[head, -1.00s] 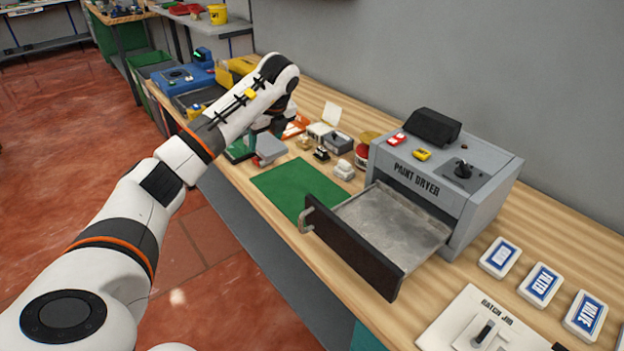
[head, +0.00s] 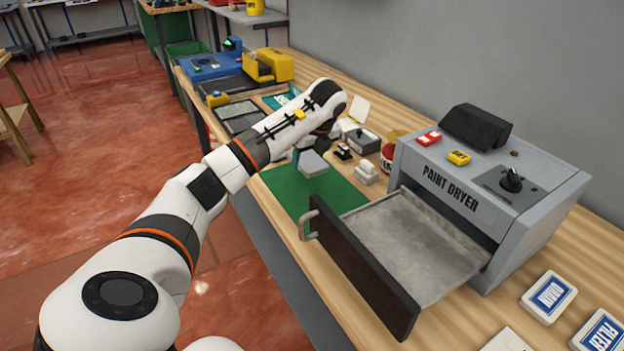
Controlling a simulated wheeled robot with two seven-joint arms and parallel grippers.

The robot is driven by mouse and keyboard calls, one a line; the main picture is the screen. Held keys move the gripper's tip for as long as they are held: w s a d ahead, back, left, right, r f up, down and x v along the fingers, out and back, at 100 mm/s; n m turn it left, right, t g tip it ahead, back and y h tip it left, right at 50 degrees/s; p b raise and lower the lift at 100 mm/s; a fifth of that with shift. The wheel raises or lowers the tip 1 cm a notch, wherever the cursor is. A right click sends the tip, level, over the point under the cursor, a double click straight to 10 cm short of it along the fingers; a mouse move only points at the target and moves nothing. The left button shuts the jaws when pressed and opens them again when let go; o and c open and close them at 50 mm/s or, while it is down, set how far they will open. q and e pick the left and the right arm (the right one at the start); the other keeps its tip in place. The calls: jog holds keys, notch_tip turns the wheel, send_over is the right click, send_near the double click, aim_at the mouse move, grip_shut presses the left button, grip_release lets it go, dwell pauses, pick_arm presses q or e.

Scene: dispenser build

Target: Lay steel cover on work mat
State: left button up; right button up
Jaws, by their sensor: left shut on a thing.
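The steel cover (head: 313,163) is a small grey plate. It is over the far part of the green work mat (head: 299,196). My left gripper (head: 303,150) is shut on the cover, with its fingers largely hidden behind my arm. I cannot tell whether the cover touches the mat or hangs just above it. The near part of the mat is bare. My right gripper is out of view.
The grey paint dryer (head: 487,190) stands to the right with its drawer (head: 415,250) pulled out beside the mat. Small parts, including a white block (head: 367,174) and a red can (head: 387,158), stand behind the mat. Labelled boxes (head: 548,298) lie at the lower right.

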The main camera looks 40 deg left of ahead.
aim_at(309, 184)
pick_arm(q)
notch_tip(309, 184, down, 6)
jog(key=shift+f, duration=0.1)
jog(key=o, duration=1)
jog(key=shift+o, duration=0.2)
jog(key=shift+r, duration=0.2)
jog(key=v, duration=1.1)
jog(key=shift+s+d+r, duration=0.15)
jog(key=shift+d+r, duration=0.1)
jog(key=shift+r, duration=0.1)
